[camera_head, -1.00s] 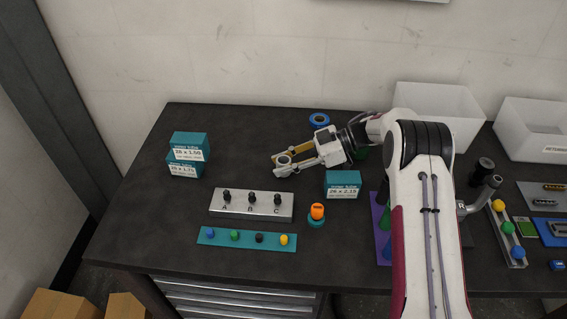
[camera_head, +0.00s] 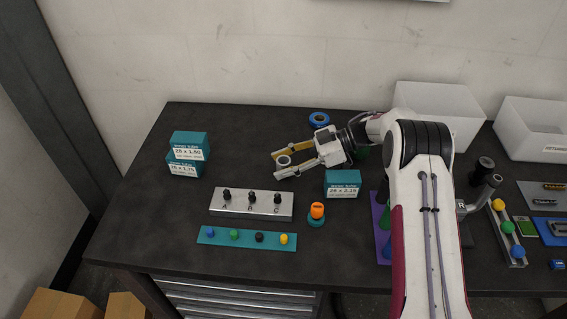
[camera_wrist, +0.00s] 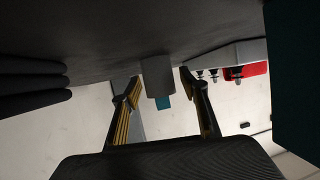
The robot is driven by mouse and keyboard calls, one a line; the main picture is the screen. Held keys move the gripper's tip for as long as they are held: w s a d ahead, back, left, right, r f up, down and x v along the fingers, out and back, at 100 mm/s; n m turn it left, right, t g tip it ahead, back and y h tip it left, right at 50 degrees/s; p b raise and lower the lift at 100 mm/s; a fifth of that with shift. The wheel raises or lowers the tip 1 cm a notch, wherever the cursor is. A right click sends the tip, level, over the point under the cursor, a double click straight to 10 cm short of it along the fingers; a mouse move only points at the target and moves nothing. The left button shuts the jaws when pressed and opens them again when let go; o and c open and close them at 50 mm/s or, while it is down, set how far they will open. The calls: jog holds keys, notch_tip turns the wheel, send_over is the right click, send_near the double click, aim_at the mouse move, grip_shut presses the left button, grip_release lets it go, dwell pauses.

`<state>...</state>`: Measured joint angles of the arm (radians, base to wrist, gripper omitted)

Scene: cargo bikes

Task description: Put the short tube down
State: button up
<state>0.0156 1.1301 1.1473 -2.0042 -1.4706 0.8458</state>
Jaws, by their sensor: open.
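The short tube (camera_head: 283,160) is a small grey ring seen from above in the head view, on the dark table behind the block with posts. In the wrist view the tube (camera_wrist: 157,76) is a plain grey cylinder that appears to stand upright on the table. My gripper (camera_head: 275,165) is open around it, one finger on each side. In the wrist view a gap shows between the tube and each fingertip of my gripper (camera_wrist: 160,80). The tube's lower part is partly hidden by a finger in the head view.
Two stacked teal boxes (camera_head: 188,146) stand to the left. A metal block (camera_head: 251,207) with black posts lies in front, and a teal box (camera_head: 343,184) stands to the right. A blue ring (camera_head: 319,120) lies behind. The table between the stacked boxes and my gripper is clear.

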jog(key=shift+v, duration=3.8)
jog(key=shift+w+r, duration=0.1)
jog(key=shift+r, duration=0.1)
